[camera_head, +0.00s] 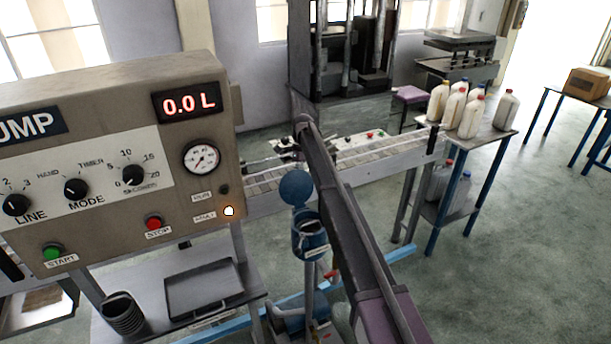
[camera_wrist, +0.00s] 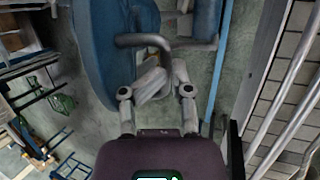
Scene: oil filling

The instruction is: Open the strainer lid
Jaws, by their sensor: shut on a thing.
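The strainer (camera_head: 311,243) is a blue cylindrical pot with an open top, left of my arm in the head view. Its round blue lid (camera_head: 296,187) stands raised above the rim, tilted up, with its face towards the head camera. In the wrist view the lid (camera_wrist: 103,50) is a large blue disc seen at a slant, with a dark curved handle (camera_wrist: 128,40). My gripper (camera_wrist: 165,72) is shut on this handle, which passes between the fingertips. In the head view my arm hides part of the area beside the strainer, and the fingertips are hard to make out.
The pump panel (camera_head: 110,150) reads 0.0 L and stands close on the left. A conveyor (camera_head: 380,158) runs behind the strainer. A table (camera_head: 490,145) with several white bottles stands at the right.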

